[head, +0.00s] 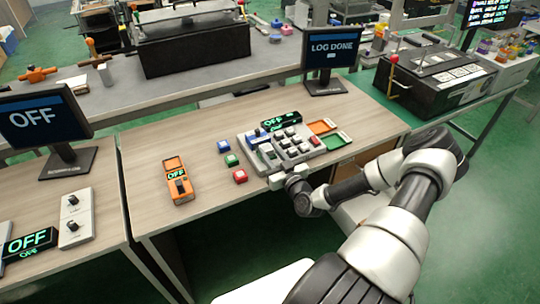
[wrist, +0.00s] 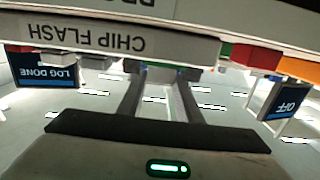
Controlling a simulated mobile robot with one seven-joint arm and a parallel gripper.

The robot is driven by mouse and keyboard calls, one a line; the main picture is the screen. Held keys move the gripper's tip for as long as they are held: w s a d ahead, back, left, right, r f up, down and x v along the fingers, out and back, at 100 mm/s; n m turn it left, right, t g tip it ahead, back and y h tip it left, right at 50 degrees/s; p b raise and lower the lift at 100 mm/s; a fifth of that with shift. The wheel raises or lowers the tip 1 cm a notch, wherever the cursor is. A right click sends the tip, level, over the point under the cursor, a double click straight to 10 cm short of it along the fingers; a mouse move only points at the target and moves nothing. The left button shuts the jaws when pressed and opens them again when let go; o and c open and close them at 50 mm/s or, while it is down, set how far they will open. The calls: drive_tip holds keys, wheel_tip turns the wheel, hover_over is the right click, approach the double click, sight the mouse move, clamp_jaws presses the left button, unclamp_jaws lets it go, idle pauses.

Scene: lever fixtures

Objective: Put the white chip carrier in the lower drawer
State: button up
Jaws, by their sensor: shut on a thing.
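My gripper (head: 279,181) is low at the front edge of the grey chip flash unit (head: 249,138). I cannot single out a white chip carrier. Several pale square pieces (head: 291,132) sit on top of the unit. No open drawer is clearly visible.
Blue (head: 223,146), green (head: 232,160) and red (head: 240,176) blocks lie left of the unit. An orange tray (head: 322,127) and a green tray (head: 336,141) lie right. An orange device (head: 180,188) and a LOG DONE monitor (head: 331,48) stand on the table.

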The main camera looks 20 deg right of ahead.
drive_tip(key=shift+f, duration=0.5)
drive_tip(key=o, duration=1.1)
